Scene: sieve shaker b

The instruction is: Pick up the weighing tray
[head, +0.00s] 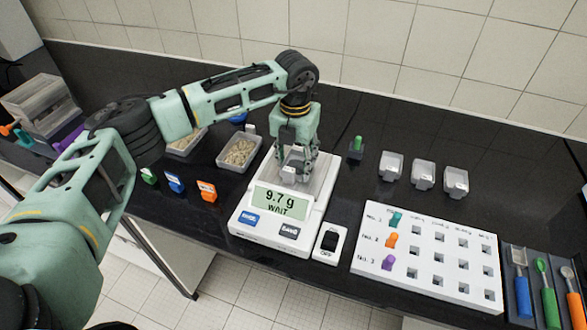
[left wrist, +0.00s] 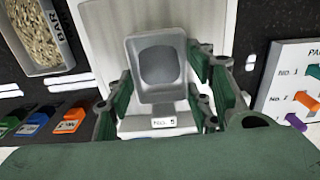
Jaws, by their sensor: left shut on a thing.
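The weighing tray (left wrist: 133,60) is a small grey tray with a darker grey rounded patch inside and a front label that seems to read "NO. 5". It is at the white scale (head: 262,232), whose display reads "9.7 g WAIT". My left gripper (head: 294,168) points down over the scale's pan and is shut on the tray. In the left wrist view its green fingers stand on both sides of the tray's front part. In the head view the fingers largely hide the tray. I cannot tell whether the tray touches the pan. My right gripper is not in view.
Bins of grain (head: 238,152) and coloured tags (head: 206,191) are left of the scale. A switch marked OFF (head: 328,244), a white peg board (head: 427,255), several small trays (head: 423,174) and a green-topped piece (head: 357,147) are to its right. Handled tools (head: 548,300) lie far right.

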